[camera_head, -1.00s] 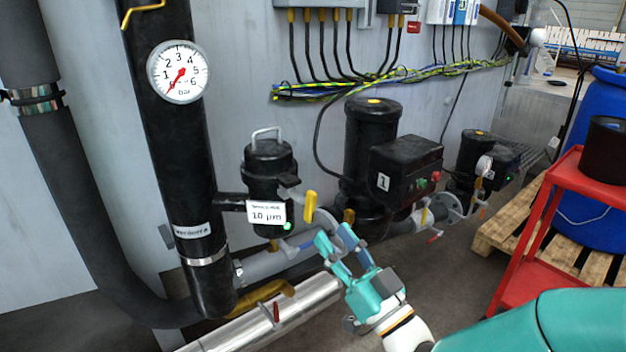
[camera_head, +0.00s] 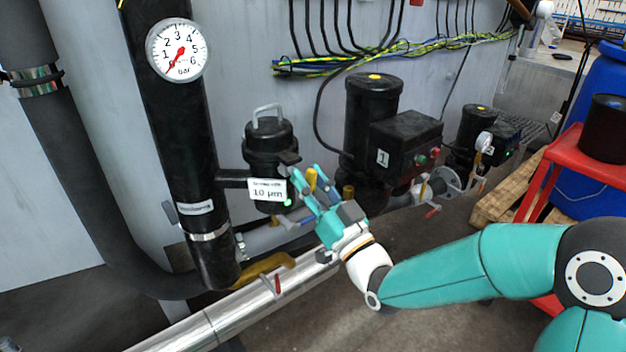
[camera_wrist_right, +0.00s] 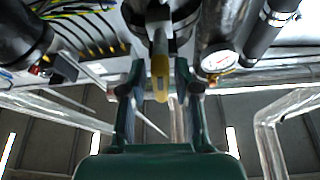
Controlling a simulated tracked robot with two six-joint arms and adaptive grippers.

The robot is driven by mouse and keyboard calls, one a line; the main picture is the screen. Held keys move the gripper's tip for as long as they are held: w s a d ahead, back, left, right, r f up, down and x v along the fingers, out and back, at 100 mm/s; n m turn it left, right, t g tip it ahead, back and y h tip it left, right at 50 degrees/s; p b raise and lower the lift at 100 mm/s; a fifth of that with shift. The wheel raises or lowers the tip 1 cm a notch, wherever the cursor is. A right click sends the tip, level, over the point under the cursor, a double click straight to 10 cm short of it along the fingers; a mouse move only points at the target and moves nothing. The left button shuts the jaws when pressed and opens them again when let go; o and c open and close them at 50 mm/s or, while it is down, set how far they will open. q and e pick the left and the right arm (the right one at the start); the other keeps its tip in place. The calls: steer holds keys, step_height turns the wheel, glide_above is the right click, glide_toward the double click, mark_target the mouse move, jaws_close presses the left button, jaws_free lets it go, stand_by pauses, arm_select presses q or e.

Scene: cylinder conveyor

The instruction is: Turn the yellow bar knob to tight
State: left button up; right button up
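The yellow bar knob (camera_head: 311,180) sits beside the black filter housing with the 10 µm label. It points roughly up and down. My right gripper (camera_head: 306,177) is open, with its two teal fingers reaching up around the knob. In the right wrist view the knob (camera_wrist_right: 160,77) shows between the two fingers (camera_wrist_right: 160,72), with a gap on each side. The fingers partly hide the knob's lower part in the head view. My left gripper is not in view.
The filter housing (camera_head: 270,143) and a black pump (camera_head: 373,110) stand close to the knob. A silver pipe (camera_head: 232,312) and a yellow handle (camera_head: 264,268) lie below. A pressure gauge (camera_head: 179,50) is at upper left. A red cart (camera_head: 570,150) stands at right.

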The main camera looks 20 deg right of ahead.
jaws_close()
